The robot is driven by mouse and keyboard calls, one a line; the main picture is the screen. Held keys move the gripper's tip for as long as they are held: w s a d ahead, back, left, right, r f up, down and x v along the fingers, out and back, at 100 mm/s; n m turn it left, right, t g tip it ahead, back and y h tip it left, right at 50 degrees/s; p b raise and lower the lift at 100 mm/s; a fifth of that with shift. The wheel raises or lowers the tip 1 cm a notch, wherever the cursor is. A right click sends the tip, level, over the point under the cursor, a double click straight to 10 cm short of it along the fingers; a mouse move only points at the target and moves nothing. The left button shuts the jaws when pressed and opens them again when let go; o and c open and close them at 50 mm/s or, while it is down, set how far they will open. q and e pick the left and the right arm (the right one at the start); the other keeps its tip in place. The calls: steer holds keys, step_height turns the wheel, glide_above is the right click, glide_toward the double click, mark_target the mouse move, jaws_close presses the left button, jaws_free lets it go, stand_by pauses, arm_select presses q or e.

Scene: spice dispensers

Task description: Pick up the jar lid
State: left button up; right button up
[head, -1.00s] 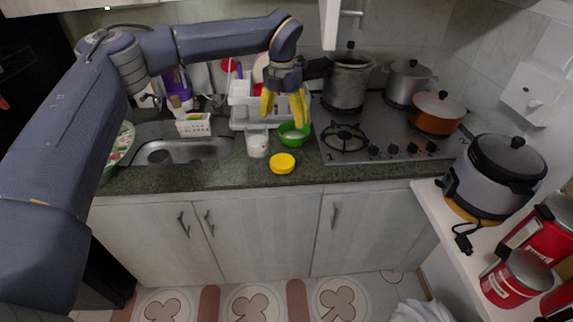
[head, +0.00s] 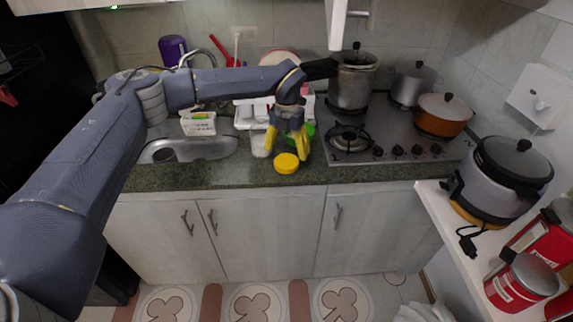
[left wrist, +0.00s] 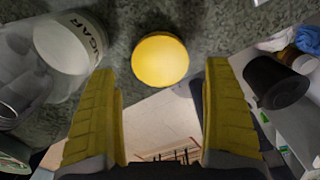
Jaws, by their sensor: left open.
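The yellow round jar lid (head: 286,163) lies flat on the dark green counter near its front edge. It also shows in the left wrist view (left wrist: 160,59), beyond and between the fingers. My left gripper (head: 287,148) is open, its yellow fingers pointing down just above and behind the lid in the head view. In the left wrist view its two fingers (left wrist: 163,110) are spread wide with nothing between them. A clear jar with white contents (head: 260,146) stands left of the lid; its lettered side (left wrist: 68,42) shows in the left wrist view. My right gripper is not seen.
A green bowl (head: 309,133) sits behind the gripper, partly hidden. The sink (head: 212,150) is to the left, and the stove (head: 400,138) with pots is to the right. The counter right of the lid is clear up to the stove.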

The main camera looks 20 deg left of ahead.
mark_target(287, 160)
arm_select(q)
steer(key=shift+w+f, duration=0.1)
steer(key=shift+f, duration=2.85)
steer(key=c, duration=0.8)
steer(key=shift+c, duration=0.2)
steer(key=shift+r, duration=0.15)
